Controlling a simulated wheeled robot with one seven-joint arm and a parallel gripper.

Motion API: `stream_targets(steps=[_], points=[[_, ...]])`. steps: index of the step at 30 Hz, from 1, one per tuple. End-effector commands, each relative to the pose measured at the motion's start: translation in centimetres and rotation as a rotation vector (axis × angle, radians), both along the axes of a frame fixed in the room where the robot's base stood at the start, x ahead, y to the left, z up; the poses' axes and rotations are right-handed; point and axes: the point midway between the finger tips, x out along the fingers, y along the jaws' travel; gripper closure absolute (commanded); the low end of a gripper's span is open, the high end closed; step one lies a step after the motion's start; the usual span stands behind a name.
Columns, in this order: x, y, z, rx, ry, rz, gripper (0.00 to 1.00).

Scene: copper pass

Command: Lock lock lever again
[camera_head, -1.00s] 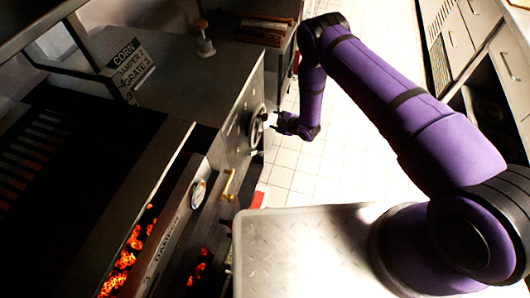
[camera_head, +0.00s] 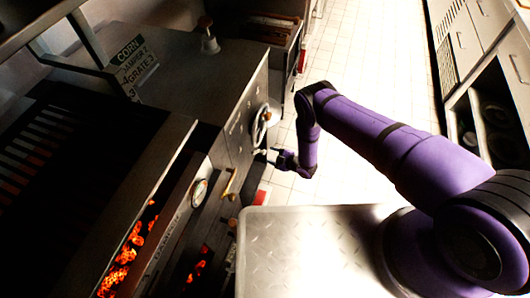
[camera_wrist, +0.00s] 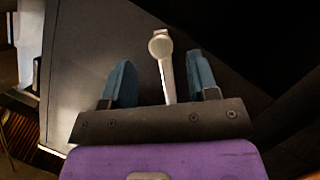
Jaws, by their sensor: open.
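A pale metal lever with a round end, likely the lock lever (camera_wrist: 166,75), shows in the wrist view against the dark grey cabinet face. My gripper (camera_wrist: 161,58) has its two blue fingers apart, one on each side of the lever in that view. A gap shows between the lever and each finger, and I cannot tell how deep the lever sits between them. In the head view my gripper (camera_head: 271,156) is at the cabinet's front, just below the handwheel (camera_head: 261,122). The lever is too small there to make out clearly.
The grey cabinet (camera_head: 190,85) carries a sign (camera_head: 131,62) on top. Glowing coals (camera_head: 122,265) lie in the open grill at lower left. The tiled floor (camera_head: 335,65) is clear between the counters.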

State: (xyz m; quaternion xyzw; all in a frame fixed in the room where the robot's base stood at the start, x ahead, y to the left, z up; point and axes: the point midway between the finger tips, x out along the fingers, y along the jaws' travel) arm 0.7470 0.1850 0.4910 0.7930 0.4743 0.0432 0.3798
Motion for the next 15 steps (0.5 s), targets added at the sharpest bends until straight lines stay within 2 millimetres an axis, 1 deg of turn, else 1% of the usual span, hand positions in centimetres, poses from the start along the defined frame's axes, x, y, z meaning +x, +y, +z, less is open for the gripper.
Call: stream_targets(steps=[1,6,10,15], points=[[0.4,0.8,-0.3,0.002,-0.002,0.002,0.46],[1.8,2.6,-1.0,0.002,-0.001,0.001,0.46],[2.4,3.5,-1.3,0.001,0.001,0.001,0.46],[2.7,3.9,-1.5,0.0,0.001,0.0,0.46]])
